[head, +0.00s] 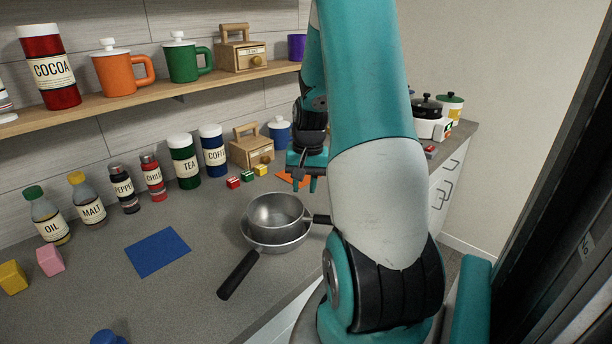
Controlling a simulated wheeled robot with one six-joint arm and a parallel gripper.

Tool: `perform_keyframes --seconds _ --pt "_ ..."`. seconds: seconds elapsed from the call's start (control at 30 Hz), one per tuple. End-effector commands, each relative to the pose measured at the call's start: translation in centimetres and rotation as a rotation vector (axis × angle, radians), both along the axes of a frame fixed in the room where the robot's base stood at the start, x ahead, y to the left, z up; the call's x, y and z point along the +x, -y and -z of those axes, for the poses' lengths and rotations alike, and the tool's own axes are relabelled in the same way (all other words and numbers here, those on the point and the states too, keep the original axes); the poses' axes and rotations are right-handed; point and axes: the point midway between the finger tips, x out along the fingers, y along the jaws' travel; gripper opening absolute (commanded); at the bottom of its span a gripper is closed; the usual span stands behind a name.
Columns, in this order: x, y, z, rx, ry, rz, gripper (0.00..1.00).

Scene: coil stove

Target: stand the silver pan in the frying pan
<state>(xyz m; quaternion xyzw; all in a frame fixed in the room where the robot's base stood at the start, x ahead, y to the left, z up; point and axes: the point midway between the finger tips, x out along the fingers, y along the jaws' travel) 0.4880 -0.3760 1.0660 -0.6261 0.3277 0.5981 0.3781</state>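The silver pan (272,215) is a round metal pan with a short dark handle pointing right, partly hidden behind my arm. It sits in the frying pan (272,246), nested inside its rim, and looks about upright. The frying pan rests on the grey counter with its long black handle (238,275) pointing toward the lower left. My gripper (304,184) is behind and to the right of both pans, apart from them, pointing down near an orange mat. Its fingers show a gap with nothing seen between them.
A blue mat (157,252) lies left of the pans. Jars, bottles and a wooden box (251,149) line the wall under a shelf (150,90). Pots (428,108) stand at the far right end.

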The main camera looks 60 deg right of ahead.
Motion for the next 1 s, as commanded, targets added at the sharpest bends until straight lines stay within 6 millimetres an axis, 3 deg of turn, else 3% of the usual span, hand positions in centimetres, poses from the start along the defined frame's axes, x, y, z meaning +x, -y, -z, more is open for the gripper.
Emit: perform_keyframes --seconds 0.2,0.43,0.57,0.67,0.77,0.8,0.9,1.0 --pt "-0.2 0.2 -3.1 -0.003 0.001 0.001 0.3" --pt "-0.3 0.1 -3.8 0.0 0.0 0.0 0.3" --pt "1.2 -2.1 -4.7 0.0 0.016 -0.081 0.3" --pt "3.6 -7.7 -6.4 0.009 0.053 -0.265 0.3" --pt "5.1 -16.3 -8.5 0.027 0.105 -0.541 0.3" --pt "5.0 -20.0 -9.4 0.038 0.127 -0.664 0.3" --pt "3.0 -28.6 -11.2 0.072 0.179 -0.961 0.3" --pt "-0.6 -35.1 -12.4 0.11 0.222 -1.226 0.3"
